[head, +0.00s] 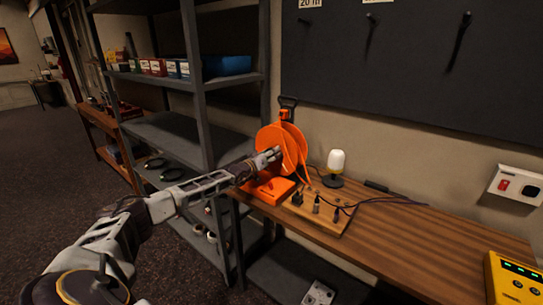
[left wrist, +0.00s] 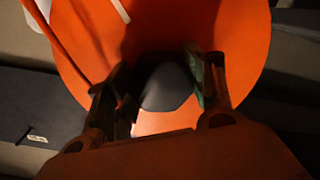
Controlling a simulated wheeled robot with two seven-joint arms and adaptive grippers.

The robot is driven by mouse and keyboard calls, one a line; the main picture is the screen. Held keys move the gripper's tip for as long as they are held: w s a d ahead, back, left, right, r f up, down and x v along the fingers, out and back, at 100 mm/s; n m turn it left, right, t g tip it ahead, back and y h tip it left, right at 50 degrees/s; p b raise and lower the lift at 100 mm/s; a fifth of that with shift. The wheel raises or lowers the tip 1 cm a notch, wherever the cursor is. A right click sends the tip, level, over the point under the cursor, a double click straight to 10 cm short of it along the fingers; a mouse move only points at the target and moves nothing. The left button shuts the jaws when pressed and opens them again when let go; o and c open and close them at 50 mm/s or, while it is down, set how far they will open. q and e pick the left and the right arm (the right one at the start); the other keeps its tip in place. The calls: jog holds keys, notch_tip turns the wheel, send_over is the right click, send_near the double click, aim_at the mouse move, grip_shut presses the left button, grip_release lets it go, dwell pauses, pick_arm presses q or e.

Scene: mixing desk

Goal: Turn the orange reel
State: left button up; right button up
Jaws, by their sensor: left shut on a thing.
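The orange reel (head: 290,145) stands upright on its orange base (head: 268,189) at the left end of the wooden desk. My left gripper (head: 275,153) reaches in from the left and is at the near face of the reel. In the left wrist view the reel's orange disc (left wrist: 245,40) fills the top. There the two fingers of my left gripper (left wrist: 165,90) sit either side of a dark rounded part (left wrist: 167,88) at the reel and are shut on it. The fingertips are in shadow. My right gripper is in neither view.
A wooden board (head: 318,212) with plugs and cables lies right of the reel, with a small white-topped lamp (head: 336,165) behind it. A yellow box (head: 512,280) is at the right front. Grey shelving (head: 190,110) stands close on the left. The desk's middle is mostly clear.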

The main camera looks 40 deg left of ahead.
pick_arm(q)
jog(key=shift+f, duration=0.2)
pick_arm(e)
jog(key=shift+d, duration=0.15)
pick_arm(q)
jog(key=o, duration=1.4)
jog(key=shift+o, duration=0.2)
jog(key=shift+r, duration=0.15)
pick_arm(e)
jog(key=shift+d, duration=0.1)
pick_arm(q)
jog(key=shift+s, duration=0.2)
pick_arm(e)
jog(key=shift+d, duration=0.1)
pick_arm(q)
jog(key=s, duration=1.1)
jog(key=shift+s+a, duration=0.2)
jog(key=shift+s, duration=0.05)
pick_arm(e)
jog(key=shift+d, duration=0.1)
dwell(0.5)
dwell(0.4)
